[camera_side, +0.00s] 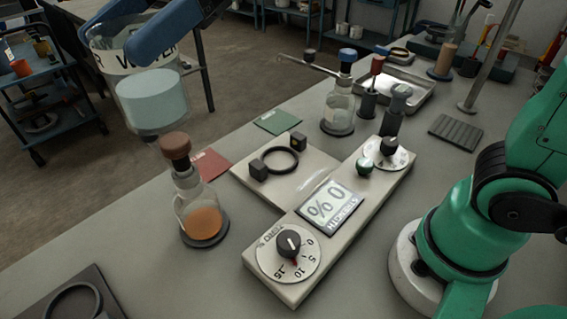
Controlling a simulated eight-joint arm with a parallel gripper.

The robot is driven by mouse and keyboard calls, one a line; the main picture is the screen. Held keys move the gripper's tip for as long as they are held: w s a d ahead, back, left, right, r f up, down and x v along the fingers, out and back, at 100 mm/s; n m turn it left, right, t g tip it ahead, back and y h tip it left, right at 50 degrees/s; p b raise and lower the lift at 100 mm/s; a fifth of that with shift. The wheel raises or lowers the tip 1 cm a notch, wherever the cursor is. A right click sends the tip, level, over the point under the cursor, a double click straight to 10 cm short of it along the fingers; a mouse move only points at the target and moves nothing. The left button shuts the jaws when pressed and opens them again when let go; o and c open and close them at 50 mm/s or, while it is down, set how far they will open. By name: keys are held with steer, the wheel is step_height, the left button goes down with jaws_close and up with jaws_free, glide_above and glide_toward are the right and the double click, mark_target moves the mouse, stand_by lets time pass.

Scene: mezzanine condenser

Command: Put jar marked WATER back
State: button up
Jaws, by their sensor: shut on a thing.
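The glass jar marked WATER (150,98) is at the upper left, with a white label band and pale blue water inside. It looks roughly upright and shows against the floor and the back left edge of the bench. My gripper (122,32) has blue fingers and is shut on the jar near its top. The jar's rim is partly hidden by the fingers and the picture edge. I cannot tell exactly how high the jar hangs above the bench.
A brown-stoppered flask of orange liquid (203,222) stands near the jar. A pale panel (338,232) with dials and a display fills the bench middle. A blue-capped flask (338,108), red mat (209,165) and green mat (278,121) lie beyond. A dark ringed plate (98,284) lies front left.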

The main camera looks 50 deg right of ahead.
steer(key=s+a+r+n+g+h, duration=0.1)
steer(key=s+a+n+g+h, duration=0.25)
steer(key=s+n+g, duration=0.4)
steer(key=shift+h, duration=0.25)
steer(key=f, duration=1.7)
steer(key=d+f, duration=0.1)
steer(key=f, duration=0.8)
steer(key=shift+w, duration=0.15)
steer(key=shift+f, duration=0.6)
steer(key=o, duration=1.4)
steer(key=shift+o, duration=0.2)
